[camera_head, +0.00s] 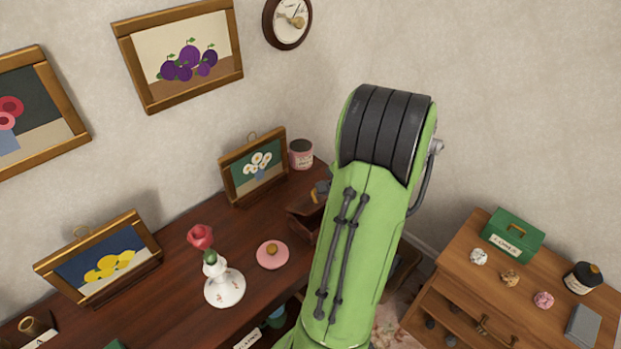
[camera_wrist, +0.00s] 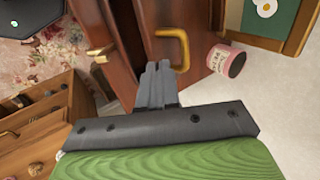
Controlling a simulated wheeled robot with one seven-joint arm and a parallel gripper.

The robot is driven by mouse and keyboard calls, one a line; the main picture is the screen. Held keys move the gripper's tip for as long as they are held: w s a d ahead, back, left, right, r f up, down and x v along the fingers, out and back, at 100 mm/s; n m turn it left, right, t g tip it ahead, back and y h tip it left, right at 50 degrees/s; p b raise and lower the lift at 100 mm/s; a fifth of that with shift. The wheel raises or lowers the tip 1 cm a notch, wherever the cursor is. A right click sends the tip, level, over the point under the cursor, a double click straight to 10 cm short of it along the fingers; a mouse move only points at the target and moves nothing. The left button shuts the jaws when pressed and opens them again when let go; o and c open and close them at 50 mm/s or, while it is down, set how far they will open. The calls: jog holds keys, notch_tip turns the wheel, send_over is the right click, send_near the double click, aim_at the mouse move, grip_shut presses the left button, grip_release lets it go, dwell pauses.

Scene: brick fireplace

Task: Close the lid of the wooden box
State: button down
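The wooden box (camera_head: 303,222) is reddish brown and stands at the right end of the dark table, mostly hidden behind my green arm in the head view. In the wrist view, its brown panels (camera_wrist: 203,58) fill the upper middle, with a curved brass handle (camera_wrist: 184,50) on one panel and a dark gap beside it. How far the lid is open I cannot tell. My gripper (camera_wrist: 158,68) has its grey fingers together, with nothing seen between them. The fingertips are at or close to the brown panels, just below the handle; contact is unclear.
A pink-labelled jar (camera_head: 301,153) and a framed flower picture (camera_head: 254,167) stand beside the box. A wooden cabinet (camera_head: 453,269) with a green box (camera_head: 513,236) stands right.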

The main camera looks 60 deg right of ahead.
jog(key=shift+s+a+f+t+h+b, duration=0.15)
jog(key=shift+s+f+t+b, duration=0.4)
jog(key=shift+f+b, duration=0.45)
jog(key=shift+s+a+f+t+h+b, duration=0.1)
jog(key=shift+s+f+t+b, duration=0.25)
jog(key=shift+f+t+b, duration=0.7)
jog(key=shift+s+a+f+t+h+b, duration=0.15)
jog(key=shift+s+f+t+b, duration=0.4)
jog(key=shift+b, duration=0.75)
jog(key=shift+d, duration=0.1)
